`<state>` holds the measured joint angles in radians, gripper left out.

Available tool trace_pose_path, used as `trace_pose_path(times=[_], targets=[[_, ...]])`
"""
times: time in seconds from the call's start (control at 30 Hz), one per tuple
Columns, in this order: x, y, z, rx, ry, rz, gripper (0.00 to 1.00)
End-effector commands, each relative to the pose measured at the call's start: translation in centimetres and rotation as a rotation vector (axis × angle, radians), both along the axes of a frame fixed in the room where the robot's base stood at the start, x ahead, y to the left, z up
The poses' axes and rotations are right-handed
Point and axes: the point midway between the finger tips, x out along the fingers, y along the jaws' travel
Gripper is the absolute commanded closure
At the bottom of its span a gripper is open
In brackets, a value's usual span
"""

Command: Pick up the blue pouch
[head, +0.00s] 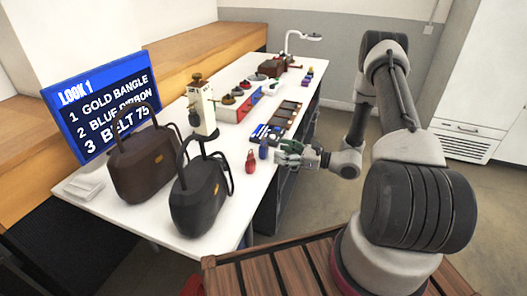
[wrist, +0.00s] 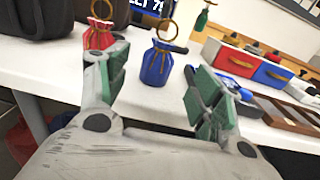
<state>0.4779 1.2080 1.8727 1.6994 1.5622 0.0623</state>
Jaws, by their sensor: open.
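The blue pouch (wrist: 156,64) stands upright on the white table, with a gathered neck and a gold ring above it. It also shows in the head view (head: 263,149), near the table's right edge. My gripper (wrist: 160,92) is open and empty, its green-padded fingers spread to either side of the pouch in the wrist view. The pouch appears a little beyond the fingertips, and I see no contact. In the head view my gripper (head: 289,153) is just right of the pouch, at the table edge.
A red pouch (head: 250,162) stands left of the blue one, close to my left finger in the wrist view. A black handbag (head: 199,197) and a brown handbag (head: 143,165) stand further left. Drawers (wrist: 233,60) and a dark tray (wrist: 290,117) lie to the right.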

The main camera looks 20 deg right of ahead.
Motion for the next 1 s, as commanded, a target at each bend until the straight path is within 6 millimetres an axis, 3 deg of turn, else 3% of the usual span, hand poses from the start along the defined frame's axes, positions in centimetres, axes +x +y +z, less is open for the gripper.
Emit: trace_pose_path(times=[0.5, 0.8, 0.87, 1.0], targets=[[3.8, 5.7, -0.5, 0.001, -0.001, 0.000, 0.34], [4.3, 6.4, -0.4, 0.001, 0.000, -0.002, 0.34], [4.3, 6.4, -0.4, 0.001, 0.000, -0.002, 0.41], [4.3, 6.3, -0.4, 0.001, 0.000, -0.002, 0.67]])
